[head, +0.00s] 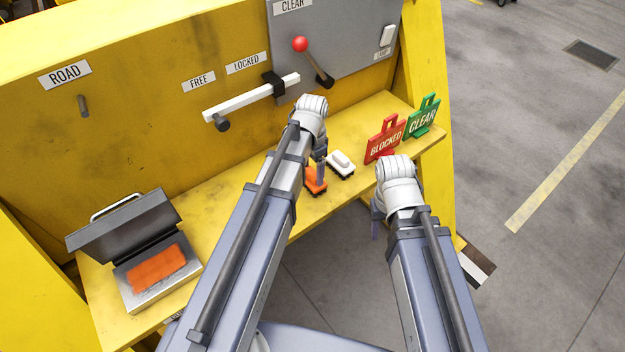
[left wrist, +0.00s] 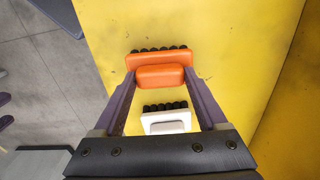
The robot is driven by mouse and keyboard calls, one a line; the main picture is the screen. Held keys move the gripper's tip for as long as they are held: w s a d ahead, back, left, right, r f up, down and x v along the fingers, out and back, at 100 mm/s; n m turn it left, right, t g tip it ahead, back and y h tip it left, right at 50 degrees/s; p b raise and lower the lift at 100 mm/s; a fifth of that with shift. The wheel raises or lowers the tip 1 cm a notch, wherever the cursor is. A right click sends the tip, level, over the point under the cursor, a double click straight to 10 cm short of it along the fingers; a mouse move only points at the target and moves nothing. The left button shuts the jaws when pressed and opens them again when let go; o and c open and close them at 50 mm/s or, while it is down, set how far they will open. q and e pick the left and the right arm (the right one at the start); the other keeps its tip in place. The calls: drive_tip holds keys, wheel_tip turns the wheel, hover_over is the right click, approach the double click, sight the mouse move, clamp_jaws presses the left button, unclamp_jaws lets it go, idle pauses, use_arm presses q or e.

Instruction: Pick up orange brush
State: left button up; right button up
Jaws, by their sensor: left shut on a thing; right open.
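The orange brush (head: 315,184) has an orange body and dark bristles and is on the yellow shelf (head: 228,198), partly hidden by my left arm in the head view. In the left wrist view the orange brush (left wrist: 160,70) lies between the fingertips of my left gripper (left wrist: 160,78), which is shut on its raised grip. My left gripper (head: 319,172) also shows in the head view. My right gripper (head: 376,222) is open in front of the shelf, its fingers mostly hidden behind its wrist.
A white brush (head: 341,163) sits beside the orange one. A red BLOCKED sign (head: 385,140) and a green CLEAR sign (head: 422,117) stand at the shelf's right. An open metal box (head: 155,290) with an orange pad is at left. A white lever (head: 250,98) sticks out behind.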

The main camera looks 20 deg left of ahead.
sight(313, 172)
use_arm(q)
drive_tip(key=c, duration=0.5)
drive_tip(key=shift+r, duration=0.1)
wheel_tip(313, 172, up, 10)
drive_tip(key=p, duration=1)
